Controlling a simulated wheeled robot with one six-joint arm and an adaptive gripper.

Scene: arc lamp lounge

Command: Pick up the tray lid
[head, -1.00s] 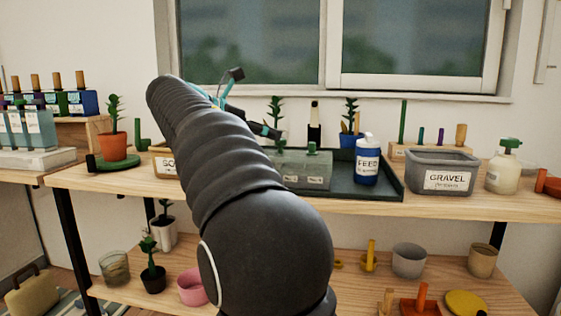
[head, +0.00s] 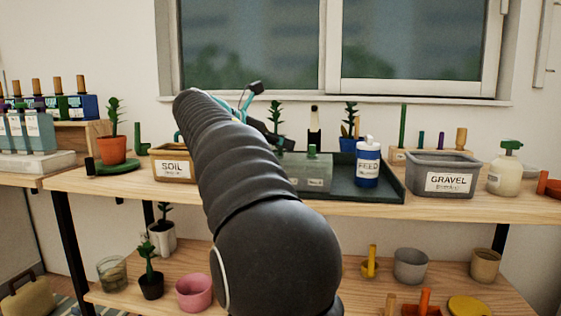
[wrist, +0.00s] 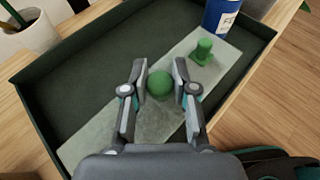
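The tray lid is a flat, cloudy grey-green panel (wrist: 110,140) with two green knobs, lying in a dark green tray (wrist: 48,98) in the wrist view. In the head view the lid (head: 318,172) shows partly beside my arm. My gripper (wrist: 160,72) is open over the lid. Its two fingers stand either side of the nearer round knob (wrist: 159,86), with a small gap visible on each side. The second knob (wrist: 203,50) is clear of the fingers. In the head view my arm hides most of the gripper.
A blue feed bottle (head: 368,165) stands in the tray, close to the lid's far end. Potted plants (head: 350,120) stand behind. A soil bin (head: 172,168) is to the left and a gravel bin (head: 443,182) to the right. A window (head: 330,45) is above.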

